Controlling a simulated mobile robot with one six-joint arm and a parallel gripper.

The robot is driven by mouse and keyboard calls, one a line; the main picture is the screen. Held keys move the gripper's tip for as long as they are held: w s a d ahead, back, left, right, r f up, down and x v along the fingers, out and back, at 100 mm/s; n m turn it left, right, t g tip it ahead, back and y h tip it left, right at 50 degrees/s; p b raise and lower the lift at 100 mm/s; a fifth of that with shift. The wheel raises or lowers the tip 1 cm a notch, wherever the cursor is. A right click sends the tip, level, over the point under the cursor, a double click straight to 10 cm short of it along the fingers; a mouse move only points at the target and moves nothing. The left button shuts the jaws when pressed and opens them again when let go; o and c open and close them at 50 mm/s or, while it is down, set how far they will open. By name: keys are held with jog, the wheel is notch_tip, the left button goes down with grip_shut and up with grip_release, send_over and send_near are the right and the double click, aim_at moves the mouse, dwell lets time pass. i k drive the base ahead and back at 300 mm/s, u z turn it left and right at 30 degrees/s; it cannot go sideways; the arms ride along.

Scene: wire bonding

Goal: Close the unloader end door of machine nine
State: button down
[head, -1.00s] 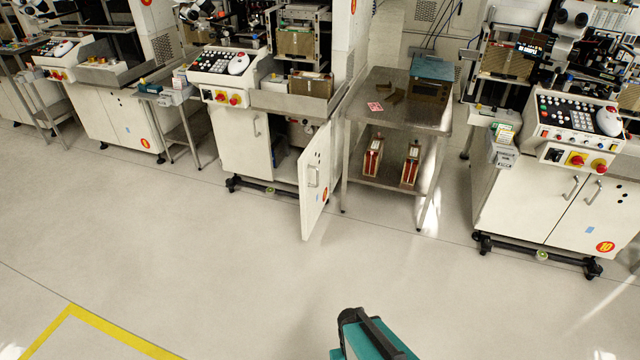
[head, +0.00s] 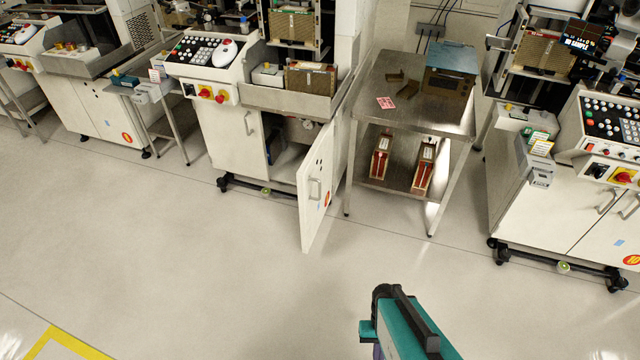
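One white cabinet door (head: 318,190) hangs open on the lower front of the middle machine (head: 238,140). It swings out toward me and its free edge points at the floor in front. It has a metal handle and a blue label, with a round red mark partly visible near its edge. I cannot read a machine number on it. The cabinet's left door (head: 240,142) is shut, and the opening beside it is dark with some parts inside. A teal and black part of my own arm shows at the bottom. My gripper is not in view.
A steel table (head: 400,110) stands just right of the open door, with boxes on its lower shelf. Another machine marked 10 (head: 560,215) stands further right. The pale floor (head: 190,270) in front is clear, with a yellow line (head: 60,338) at bottom left.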

aim_at(323, 190)
jog(key=u, duration=0.15)
jog(key=i, duration=0.8)
jog(key=u, duration=0.75)
jog(key=k, duration=1.35)
jog(key=u, duration=0.95)
jog(key=i, duration=1.5)
jog(key=z, duration=0.5)
